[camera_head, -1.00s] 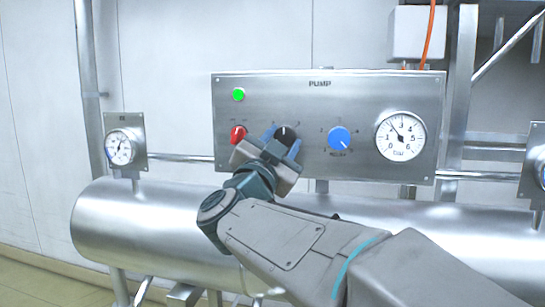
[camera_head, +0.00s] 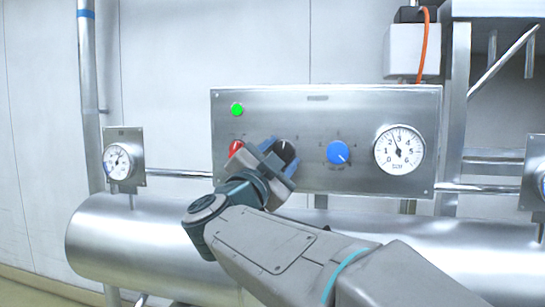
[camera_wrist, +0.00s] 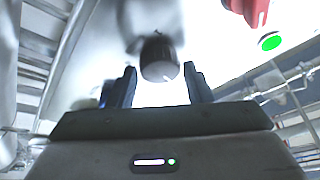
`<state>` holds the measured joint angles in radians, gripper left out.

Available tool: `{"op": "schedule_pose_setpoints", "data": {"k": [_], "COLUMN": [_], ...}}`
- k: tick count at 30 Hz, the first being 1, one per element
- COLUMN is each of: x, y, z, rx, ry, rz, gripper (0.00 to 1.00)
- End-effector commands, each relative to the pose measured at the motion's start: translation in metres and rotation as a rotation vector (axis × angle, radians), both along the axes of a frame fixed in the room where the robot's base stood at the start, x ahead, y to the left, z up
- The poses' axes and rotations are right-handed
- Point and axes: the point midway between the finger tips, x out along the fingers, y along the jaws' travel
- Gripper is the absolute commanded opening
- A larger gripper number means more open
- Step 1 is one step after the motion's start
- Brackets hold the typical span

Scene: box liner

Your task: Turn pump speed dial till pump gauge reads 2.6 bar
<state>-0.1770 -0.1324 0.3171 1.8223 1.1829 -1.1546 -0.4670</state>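The black pump speed dial (camera_head: 286,149) is on the steel PUMP panel, with a white mark near its top. It also shows in the wrist view (camera_wrist: 160,60). My gripper (camera_head: 279,158) is at the dial, covering its lower part in the head view. In the wrist view my gripper (camera_wrist: 161,85) has one finger on each side of the dial, with a narrow gap at each side, so it looks open. The pump gauge (camera_head: 399,151) is at the panel's right; its needle points up and slightly left, between 2 and 3, roughly 2.5.
A red knob (camera_head: 236,147) sits close left of my gripper, under a lit green lamp (camera_head: 237,109). A blue dial (camera_head: 338,152) is to the right. A smaller gauge (camera_head: 118,162) stands far left. A steel tank (camera_head: 130,240) runs below the panel.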

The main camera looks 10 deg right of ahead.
Motion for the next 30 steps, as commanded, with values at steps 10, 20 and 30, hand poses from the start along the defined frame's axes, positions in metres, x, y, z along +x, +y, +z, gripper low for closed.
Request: {"op": "schedule_pose_setpoints", "data": {"k": [10,20,30], "x": [-0.001,-0.041,-0.095], "y": [0.001,0.028,0.064], "z": [0.000,-0.019,-0.041], "rx": [-0.001,-0.002,0.000], "ry": [0.000,-0.002,-0.001], "rz": [0.000,0.004,0.002], "gripper": [0.60,0.60,0.60]}}
